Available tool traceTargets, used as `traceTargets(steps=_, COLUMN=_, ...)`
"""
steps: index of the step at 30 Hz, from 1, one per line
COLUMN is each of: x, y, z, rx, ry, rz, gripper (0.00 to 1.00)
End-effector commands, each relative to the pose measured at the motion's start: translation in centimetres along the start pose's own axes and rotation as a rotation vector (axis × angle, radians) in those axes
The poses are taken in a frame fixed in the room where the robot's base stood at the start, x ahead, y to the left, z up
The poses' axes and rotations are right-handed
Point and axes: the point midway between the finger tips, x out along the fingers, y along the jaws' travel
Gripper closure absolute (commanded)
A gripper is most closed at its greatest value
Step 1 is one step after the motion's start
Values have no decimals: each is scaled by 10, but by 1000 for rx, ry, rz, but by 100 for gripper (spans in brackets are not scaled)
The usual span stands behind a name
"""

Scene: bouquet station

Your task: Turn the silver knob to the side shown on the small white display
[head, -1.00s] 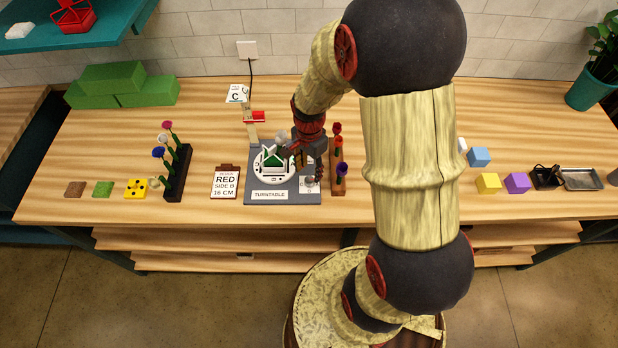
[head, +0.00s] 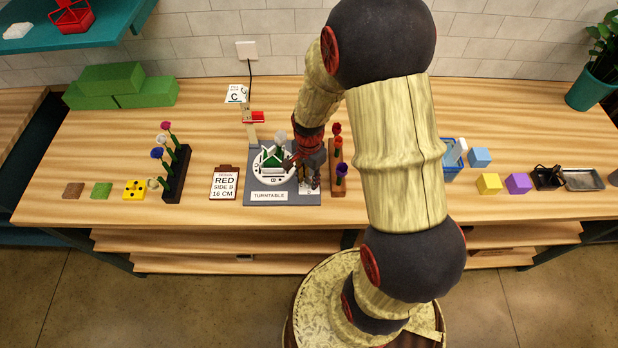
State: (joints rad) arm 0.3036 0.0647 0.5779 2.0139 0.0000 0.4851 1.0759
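The turntable's grey base (head: 262,188) stands mid-table with a round white dial (head: 262,176) on it. A green and white piece and a pale flower head sit on the dial. A small white display (head: 236,94) at the back left shows a large letter C; its smaller text is unreadable. My gripper (head: 309,186) points down over the right front part of the base, where the silver knob was seen earlier. The knob is now mostly hidden behind the fingers. I cannot tell whether they touch it or are closed.
A card (head: 224,183) reading RED, SIDE B, 16 CM stands left of the turntable. A dark flower rack (head: 178,173) is further left. A brown flower rack (head: 339,180) stands close on the gripper's right. A blue basket (head: 452,171) and cubes lie right of my arm.

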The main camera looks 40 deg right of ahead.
Motion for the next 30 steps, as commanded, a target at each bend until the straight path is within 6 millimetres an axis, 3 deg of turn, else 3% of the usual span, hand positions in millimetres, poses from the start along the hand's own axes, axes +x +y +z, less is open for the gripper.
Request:
traceTargets(steps=13, x=0, y=0, z=0, rx=0, ry=0, rz=-1, gripper=99)
traceTargets(steps=23, x=0, y=0, z=0, rx=-32, ry=0, rz=-1, gripper=100)
traceTargets(steps=30, x=-1, y=0, z=0, rx=-161, ry=0, rz=0, gripper=100)
